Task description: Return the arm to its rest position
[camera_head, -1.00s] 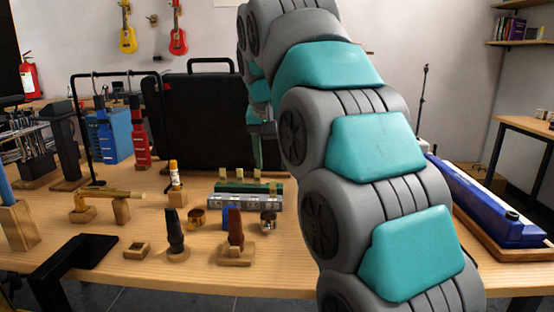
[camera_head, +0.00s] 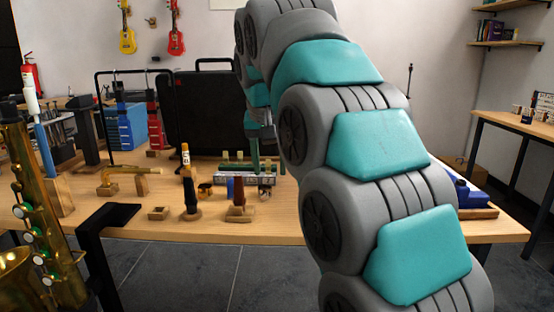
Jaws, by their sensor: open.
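My arm, with grey links and teal panels, rises through the right-centre of the head view and bends over the table toward the back. My gripper (camera_head: 267,153) shows small beyond the upper links, in front of the black case's right side. Its fingers point down, apart and with nothing visible between them, behind the row of small parts. The forearm is partly hidden behind my nearer links.
The wooden table (camera_head: 300,225) holds a black case (camera_head: 203,110), small stands and a blue case (camera_head: 470,195) at right. A brass saxophone (camera_head: 40,215) stands close at left. A second table (camera_head: 520,125) is at far right. Grey floor is free in front.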

